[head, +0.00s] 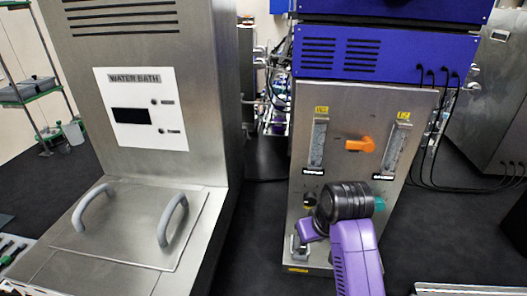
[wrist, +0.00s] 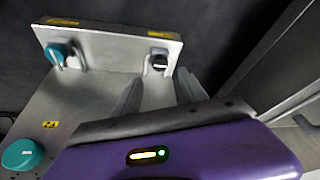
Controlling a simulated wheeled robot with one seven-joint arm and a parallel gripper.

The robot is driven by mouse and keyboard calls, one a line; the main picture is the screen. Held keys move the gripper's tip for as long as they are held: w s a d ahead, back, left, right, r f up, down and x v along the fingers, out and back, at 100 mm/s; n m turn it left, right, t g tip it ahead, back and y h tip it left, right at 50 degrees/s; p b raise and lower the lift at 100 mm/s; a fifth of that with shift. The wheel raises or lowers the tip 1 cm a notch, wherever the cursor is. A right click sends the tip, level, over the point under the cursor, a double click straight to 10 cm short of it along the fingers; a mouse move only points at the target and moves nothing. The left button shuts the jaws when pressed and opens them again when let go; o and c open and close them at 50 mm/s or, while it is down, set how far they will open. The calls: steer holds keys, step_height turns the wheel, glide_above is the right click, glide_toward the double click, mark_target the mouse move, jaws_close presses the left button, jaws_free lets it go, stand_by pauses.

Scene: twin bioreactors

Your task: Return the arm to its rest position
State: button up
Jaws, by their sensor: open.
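My arm, purple with a black joint, reaches up in front of the bioreactor's steel front panel (head: 405,105) in the head view. My gripper (wrist: 160,90) shows in the wrist view as two grey fingers, apart with nothing between them. They point toward a steel ledge (wrist: 115,45) that carries a teal fitting (wrist: 57,52) and a black fitting (wrist: 160,60). I cannot tell whether the fingers touch it. In the head view my arm hides part of the lower panel, and the fingers are hard to make out.
A water bath (head: 150,215) with two grey handles stands at left. The panel has an orange valve handle (head: 361,145) and two flow meters. A larger teal knob (wrist: 22,154) is at the wrist view's lower left. Dark floor (head: 255,235) lies between the machines.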

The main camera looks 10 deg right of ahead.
steer(key=s+f, duration=0.3)
steer(key=s+d+f+t, duration=0.1)
steer(key=s+f, duration=0.2)
steer(key=f, duration=0.1)
steer(key=s+d+f+t, duration=0.1)
steer(key=s+f, duration=0.2)
steer(key=shift+d+f+h, duration=0.15)
steer(key=shift+f+h, duration=0.2)
steer(key=shift+h, duration=0.05)
steer(key=s+t, duration=0.1)
steer(key=s, duration=0.2)
steer(key=s+f+t, duration=0.1)
steer(key=s, duration=0.2)
steer(key=s+f, duration=0.1)
steer(key=s, duration=0.3)
steer(key=shift+t, duration=1)
steer(key=s, duration=0.2)
steer(key=s+r, duration=0.1)
steer(key=s, duration=0.2)
steer(key=shift+s+a+r, duration=0.15)
steer(key=shift+a, duration=0.05)
steer(key=s+a+r+m+t+b, duration=0.1)
steer(key=s+r+t, duration=0.1)
steer(key=s+r, duration=0.6)
steer(key=s+a+r+t, duration=0.2)
steer(key=s+r, duration=0.5)
steer(key=s, duration=0.2)
steer(key=f+b, duration=0.5)
steer(key=shift+w+d, duration=0.2)
steer(key=shift+d, duration=0.05)
